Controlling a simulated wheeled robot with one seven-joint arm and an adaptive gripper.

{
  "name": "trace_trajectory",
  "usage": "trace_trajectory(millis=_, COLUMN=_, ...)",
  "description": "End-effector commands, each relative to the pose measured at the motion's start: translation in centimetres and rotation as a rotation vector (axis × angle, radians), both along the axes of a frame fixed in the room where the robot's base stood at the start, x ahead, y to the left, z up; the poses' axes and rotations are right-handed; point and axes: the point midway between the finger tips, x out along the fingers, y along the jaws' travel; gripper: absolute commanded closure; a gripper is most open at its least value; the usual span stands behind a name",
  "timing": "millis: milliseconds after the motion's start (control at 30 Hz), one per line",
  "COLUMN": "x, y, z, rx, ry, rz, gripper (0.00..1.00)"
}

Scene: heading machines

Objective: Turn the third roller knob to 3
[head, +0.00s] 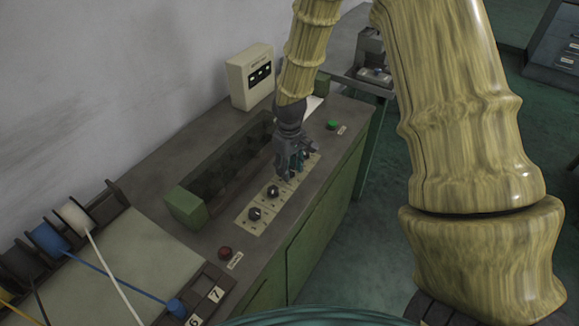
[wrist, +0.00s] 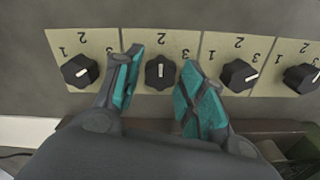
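A row of black roller knobs on pale plates marked 1, 2 and 3 runs along the machine top. In the head view two knobs (head: 254,214) (head: 272,192) show clear on the near side of my gripper (head: 290,168). My gripper points down over the row and hides part of it. In the wrist view the gripper (wrist: 160,72) is open, with one teal finger on each side of the second knob from the left (wrist: 160,78). Gaps show between fingers and knob. Its white pointer stands straight up toward the 2. The knob to its right (wrist: 238,76) points toward its 3.
A dark open trough (head: 228,160) with green ends lies beside the knob row. A red button (head: 225,252) and a green button (head: 333,125) sit at either end. A cream box (head: 250,76) stands at the wall; thread spools (head: 76,215) are at left.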

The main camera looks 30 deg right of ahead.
Motion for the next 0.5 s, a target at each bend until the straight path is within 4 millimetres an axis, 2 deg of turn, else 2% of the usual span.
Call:
trace_trajectory(millis=33, x=0.00, y=0.00, z=0.00, rx=0.000, ry=0.000, rz=0.000, gripper=0.75)
trace_trajectory(millis=133, x=0.00, y=0.00, z=0.01, rx=0.000, ry=0.000, rz=0.000, gripper=0.93)
trace_trajectory(millis=167, x=0.00, y=0.00, z=0.01, rx=0.000, ry=0.000, rz=0.000, gripper=0.95)
trace_trajectory(millis=500, x=0.01, y=-0.02, z=0.07, rx=-0.001, ry=0.000, rz=-0.041, gripper=0.95)
